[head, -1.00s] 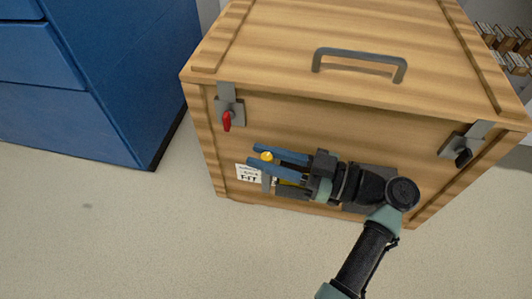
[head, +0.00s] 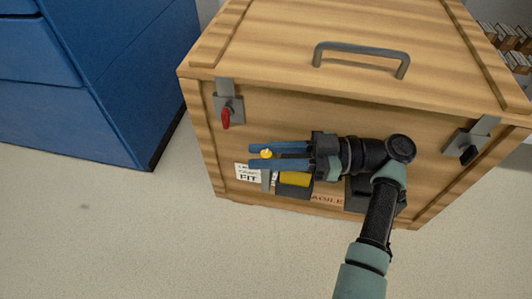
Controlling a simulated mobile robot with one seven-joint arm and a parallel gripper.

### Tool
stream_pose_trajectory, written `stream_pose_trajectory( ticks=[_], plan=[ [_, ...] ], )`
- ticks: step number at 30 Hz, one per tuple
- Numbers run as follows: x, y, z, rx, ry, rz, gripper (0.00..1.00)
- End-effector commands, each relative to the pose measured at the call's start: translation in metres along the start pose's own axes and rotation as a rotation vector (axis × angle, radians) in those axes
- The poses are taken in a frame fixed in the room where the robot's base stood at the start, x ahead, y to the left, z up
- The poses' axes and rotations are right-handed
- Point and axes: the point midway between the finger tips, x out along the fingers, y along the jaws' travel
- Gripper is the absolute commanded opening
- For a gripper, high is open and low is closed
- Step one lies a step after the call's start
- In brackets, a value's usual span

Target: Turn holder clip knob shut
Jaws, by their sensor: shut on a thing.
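The holder clip (head: 266,180) is a grey upright strip on the front of a wooden crate (head: 345,125). Its small yellow knob (head: 266,154) shows between the blue fingers of my gripper (head: 262,156). My gripper reaches in from the right, level across the crate front, and its fingers are closed around the knob. Below the fingers a dark holder (head: 293,190) with a yellow thing (head: 296,179) in it sits right beside the clip.
A red-handled latch (head: 226,117) is at the crate's upper left and a black-handled latch (head: 468,153) at its right. A grey handle (head: 361,50) is on the lid. A blue cabinet (head: 95,80) stands at left. The floor in front is clear.

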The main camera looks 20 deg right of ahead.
Motion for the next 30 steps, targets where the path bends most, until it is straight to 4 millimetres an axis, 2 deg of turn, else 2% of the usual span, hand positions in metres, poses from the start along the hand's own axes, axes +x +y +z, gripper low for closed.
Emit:
stream_pose_trajectory(
  ticks=[15,16,20,30],
  plan=[
    [0.0020,-0.0009,0.0021,0.005,0.000,-0.015,0.00],
    [0.0021,-0.0010,0.0021,0.005,0.000,-0.015,0.32],
    [0.0017,-0.0008,0.0016,0.004,0.000,-0.014,0.55],
    [0.0009,-0.0004,0.0005,0.001,0.000,-0.012,0.56]
  ],
)
